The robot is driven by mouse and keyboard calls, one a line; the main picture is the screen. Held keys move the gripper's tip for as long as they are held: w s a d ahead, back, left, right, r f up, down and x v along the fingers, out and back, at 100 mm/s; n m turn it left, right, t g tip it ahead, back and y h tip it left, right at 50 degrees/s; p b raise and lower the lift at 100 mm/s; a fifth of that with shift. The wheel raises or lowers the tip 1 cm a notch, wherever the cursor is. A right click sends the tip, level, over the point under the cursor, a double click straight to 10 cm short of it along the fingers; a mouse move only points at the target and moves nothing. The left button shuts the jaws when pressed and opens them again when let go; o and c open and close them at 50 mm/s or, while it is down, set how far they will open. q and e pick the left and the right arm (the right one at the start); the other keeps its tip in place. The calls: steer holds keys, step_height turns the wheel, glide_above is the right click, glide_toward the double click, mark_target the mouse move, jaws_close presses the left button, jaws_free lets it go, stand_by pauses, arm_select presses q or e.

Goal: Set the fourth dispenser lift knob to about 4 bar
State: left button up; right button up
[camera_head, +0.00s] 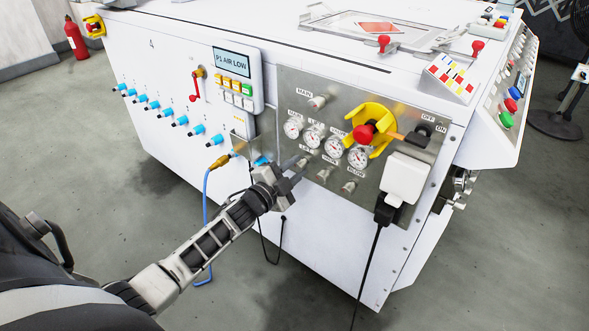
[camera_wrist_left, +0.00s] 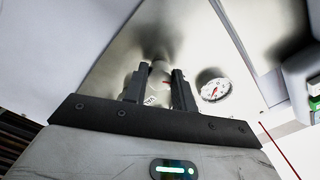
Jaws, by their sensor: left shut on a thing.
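A metal panel (camera_head: 290,85) on the white machine carries several round gauges in a row and small silver knobs. My left gripper (camera_head: 297,172) reaches the panel's lower left, below the gauges. It is shut on a silver knob (camera_wrist_left: 158,68), which shows between its fingers in the left wrist view. One gauge (camera_wrist_left: 213,89) stands clear beside the fingers there; another is partly hidden behind them. In the head view, two lower knobs (camera_head: 323,175) and (camera_head: 348,187) are free to the right of the gripper. Dial readings and most labels are too small to read. My right gripper is not in view.
A red knob on a yellow guard (camera_head: 372,112) and a white plug (camera_head: 404,177) with a black cable sit right of the gauges. A blue hose (camera_head: 206,190) hangs left of my wrist. A display box (camera_head: 234,62) stands out at the panel's left.

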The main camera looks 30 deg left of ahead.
arm_select(q)
steer(key=shift+f, duration=0.1)
steer(key=o, duration=1)
steer(key=shift+s, duration=0.1)
steer(key=shift+s+a+p, duration=0.2)
steer(key=shift+s+p, duration=0.35)
steer(key=shift+s, duration=2.1)
steer(key=shift+s+a+p, duration=0.25)
steer(key=shift+s+p, duration=0.25)
steer(key=shift+s, duration=2.1)
steer(key=shift+s+a+p, duration=0.2)
steer(key=shift+s+p, duration=0.35)
steer(key=shift+s, duration=2.1)
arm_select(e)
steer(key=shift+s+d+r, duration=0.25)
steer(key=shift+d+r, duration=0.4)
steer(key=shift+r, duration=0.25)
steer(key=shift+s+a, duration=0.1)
